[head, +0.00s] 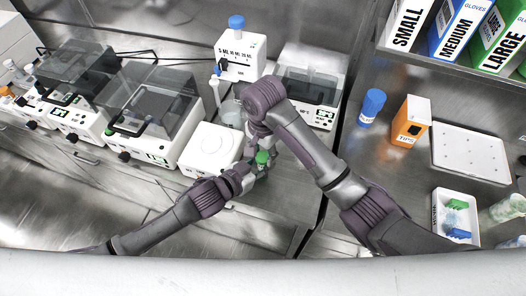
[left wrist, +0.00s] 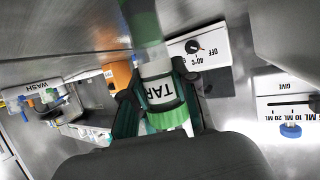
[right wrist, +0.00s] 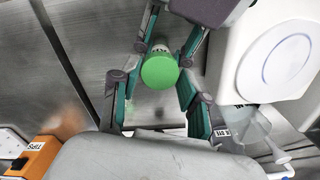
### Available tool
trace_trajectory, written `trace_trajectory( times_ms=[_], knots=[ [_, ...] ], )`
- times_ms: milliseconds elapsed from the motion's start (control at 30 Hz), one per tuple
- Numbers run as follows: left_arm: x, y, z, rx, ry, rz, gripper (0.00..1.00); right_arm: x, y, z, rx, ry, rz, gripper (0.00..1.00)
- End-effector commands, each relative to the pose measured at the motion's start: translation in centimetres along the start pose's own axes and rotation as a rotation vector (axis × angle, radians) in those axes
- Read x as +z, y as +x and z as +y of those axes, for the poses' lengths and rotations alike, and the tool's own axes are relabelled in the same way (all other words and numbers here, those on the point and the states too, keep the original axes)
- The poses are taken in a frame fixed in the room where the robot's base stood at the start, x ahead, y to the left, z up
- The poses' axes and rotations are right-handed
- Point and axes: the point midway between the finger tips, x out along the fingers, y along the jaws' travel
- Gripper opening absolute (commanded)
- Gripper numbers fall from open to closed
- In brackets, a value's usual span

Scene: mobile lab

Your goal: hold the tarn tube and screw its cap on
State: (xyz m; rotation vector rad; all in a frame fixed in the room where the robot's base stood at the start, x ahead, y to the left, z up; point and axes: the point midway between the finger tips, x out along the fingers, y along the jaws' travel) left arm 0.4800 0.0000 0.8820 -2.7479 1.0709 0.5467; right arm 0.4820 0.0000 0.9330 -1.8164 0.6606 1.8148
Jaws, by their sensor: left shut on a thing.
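The tarn tube (left wrist: 160,92) is upright, with a label reading "TAR" in the left wrist view. My left gripper (left wrist: 158,105) is shut around it. A green cap (right wrist: 159,72) sits at the tube's top end; it also shows in the head view (head: 262,157) and the left wrist view (left wrist: 170,118). How tightly it sits cannot be told. My right gripper (right wrist: 158,76) is above the cap, its fingers apart on either side of it. In the head view my right arm hides part of the right gripper.
A white device with a round plate (head: 210,148) stands close left of the grippers. A dispenser with a blue knob (head: 240,62) is behind them. An orange tips box (head: 411,122) and a blue-capped bottle (head: 371,104) stand on the right bench. A glass flask (right wrist: 245,122) stands near my right gripper.

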Motion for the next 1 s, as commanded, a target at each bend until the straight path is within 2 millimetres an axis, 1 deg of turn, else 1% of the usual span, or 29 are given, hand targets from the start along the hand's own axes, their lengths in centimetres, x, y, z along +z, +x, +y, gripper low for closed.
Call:
trace_trajectory(
  times_ms=[33,100,367,467,567,700,767,900,1000],
  knots=[
    [0.1,0.0,0.1,0.001,-0.001,-0.002,0.0,0.0,0.0,0.0,-0.001,-0.001,0.0,0.58],
    [0.1,0.0,0.1,0.001,-0.001,-0.002,0.0,0.0,0.0,0.0,0.0,-0.002,0.0,0.69],
    [0.1,0.0,0.1,0.001,-0.001,-0.002,0.0,0.0,0.0,0.0,0.0,-0.004,0.0,0.69],
    [0.1,0.0,0.0,0.0,-0.001,-0.002,0.0,0.0,-0.3,-0.1,-0.001,-0.004,0.0,0.69],
    [0.1,0.0,0.0,0.0,-0.001,-0.002,0.0,0.0,-1.5,-0.1,-0.004,-0.005,0.001,0.69],
    [0.1,0.0,0.0,0.0,-0.001,-0.001,0.0,-0.4,-3.9,-0.2,-0.007,-0.007,0.011,0.69],
    [0.1,0.0,0.0,0.0,-0.001,-0.001,0.0,-0.4,-4.8,-0.1,-0.003,-0.007,0.011,0.69],
    [0.1,0.0,0.0,0.0,-0.001,-0.001,0.0,-0.3,-7.8,0.0,-0.001,-0.005,0.01,0.69],
    [0.1,0.0,0.0,0.0,-0.001,-0.001,0.0,-0.2,-9.6,-0.1,-0.002,-0.005,0.007,0.69]
  ],
)
